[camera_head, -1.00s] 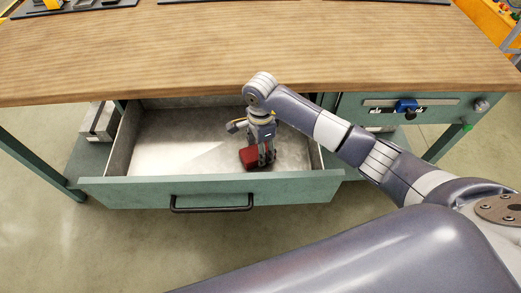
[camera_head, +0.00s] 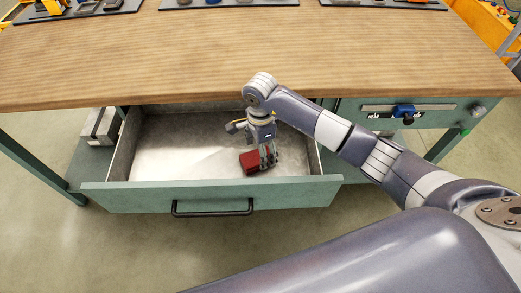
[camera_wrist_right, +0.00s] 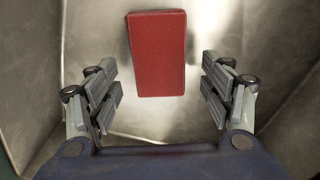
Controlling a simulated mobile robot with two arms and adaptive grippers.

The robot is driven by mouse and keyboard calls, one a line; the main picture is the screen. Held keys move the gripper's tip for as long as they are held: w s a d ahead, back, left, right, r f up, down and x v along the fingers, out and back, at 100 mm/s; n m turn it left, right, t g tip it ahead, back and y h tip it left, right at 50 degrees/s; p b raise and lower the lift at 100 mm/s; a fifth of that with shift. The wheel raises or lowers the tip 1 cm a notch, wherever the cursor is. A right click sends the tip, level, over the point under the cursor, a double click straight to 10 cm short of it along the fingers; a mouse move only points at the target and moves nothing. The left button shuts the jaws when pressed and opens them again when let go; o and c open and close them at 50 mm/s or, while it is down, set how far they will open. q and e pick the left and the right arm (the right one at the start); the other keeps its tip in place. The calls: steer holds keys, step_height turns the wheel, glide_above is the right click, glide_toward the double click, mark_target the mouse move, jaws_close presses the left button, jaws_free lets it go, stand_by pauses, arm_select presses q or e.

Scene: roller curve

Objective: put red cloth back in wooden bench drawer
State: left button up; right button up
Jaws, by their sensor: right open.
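The red cloth (camera_head: 249,162), a folded red block shape, lies in the open drawer (camera_head: 205,197) of the wooden-topped bench (camera_head: 200,50). In the right wrist view the red cloth (camera_wrist_right: 158,53) lies on the metal drawer floor, ahead of and between the fingers. My right gripper (camera_head: 266,165) is down inside the drawer, just right of the cloth in the head view. In the wrist view my right gripper (camera_wrist_right: 160,95) is open with nothing between its pads. My left gripper is not in view.
The drawer's black handle (camera_head: 212,208) faces the front. A second, closed drawer with a blue-and-grey fitting (camera_head: 404,111) is on the right. Trays of tools (camera_head: 75,10) stand along the back of the bench top. The drawer's left half is clear.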

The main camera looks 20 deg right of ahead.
step_height(320, 180, up, 10)
steer(key=p, duration=0.5)
steer(key=shift+r, duration=0.15)
